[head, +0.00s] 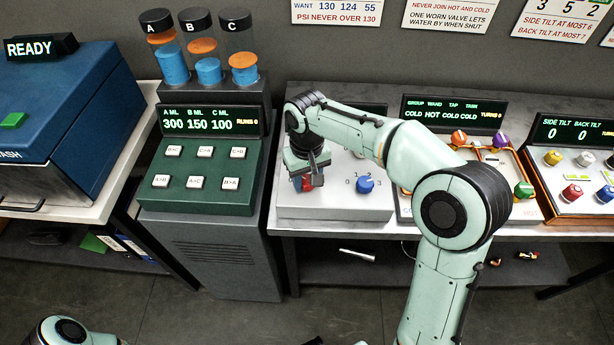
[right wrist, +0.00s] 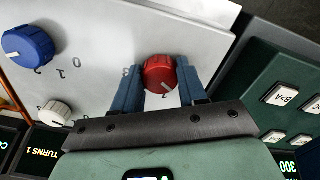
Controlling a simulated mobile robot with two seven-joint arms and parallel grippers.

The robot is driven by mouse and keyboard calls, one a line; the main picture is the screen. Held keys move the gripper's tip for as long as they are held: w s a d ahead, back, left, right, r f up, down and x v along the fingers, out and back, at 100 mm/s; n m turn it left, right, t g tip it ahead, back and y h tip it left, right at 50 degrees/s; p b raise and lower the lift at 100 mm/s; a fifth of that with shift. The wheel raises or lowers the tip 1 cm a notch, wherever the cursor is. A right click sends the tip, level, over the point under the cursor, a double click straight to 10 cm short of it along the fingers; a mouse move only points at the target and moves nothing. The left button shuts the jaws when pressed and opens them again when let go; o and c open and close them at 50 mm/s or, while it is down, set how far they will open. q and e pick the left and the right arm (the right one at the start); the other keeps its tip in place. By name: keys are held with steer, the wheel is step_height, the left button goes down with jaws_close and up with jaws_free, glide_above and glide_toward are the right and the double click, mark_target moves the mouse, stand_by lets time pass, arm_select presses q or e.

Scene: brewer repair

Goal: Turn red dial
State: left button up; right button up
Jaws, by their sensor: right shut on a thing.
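The red dial (right wrist: 160,75) sits on a light grey panel (right wrist: 100,20), with a white pointer mark on it. My right gripper (right wrist: 158,85) is shut on the red dial, a blue finger on each side of it in the right wrist view. In the head view my right gripper (head: 306,180) points down over the left part of the panel, and only a bit of the red dial (head: 307,184) shows. A blue dial (head: 365,185) with numbers around it stands to its right. A white dial (right wrist: 56,114) shows in the right wrist view. My left gripper is not in view.
A green button console (head: 200,205) with three cylinders stands left of the panel. A panel with coloured knobs (head: 460,138) and another with dials (head: 573,190) stand to the right. A blue box (head: 75,90) is at far left.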

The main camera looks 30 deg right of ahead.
mark_target(305, 179)
steer(key=m, duration=0.6)
steer(key=shift+a+p, duration=0.1)
steer(key=shift+p, duration=0.25)
steer(key=m, duration=0.6)
steer(key=shift+w+m, duration=0.1)
steer(key=shift+m, duration=0.2)
steer(key=m, duration=0.6)
steer(key=shift+w+p, duration=0.1)
steer(key=shift+p, duration=0.2)
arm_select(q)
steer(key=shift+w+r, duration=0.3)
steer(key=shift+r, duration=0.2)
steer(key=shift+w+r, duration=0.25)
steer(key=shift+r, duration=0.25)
arm_select(e)
steer(key=m, duration=0.6)
steer(key=shift+m, duration=0.3)
steer(key=o, duration=1.1)
steer(key=shift+c, duration=0.2)
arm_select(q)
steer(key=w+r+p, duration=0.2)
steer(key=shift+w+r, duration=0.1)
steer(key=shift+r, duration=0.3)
arm_select(e)
step_height(305, 179, up, 13)
steer(key=shift+r, duration=0.2)
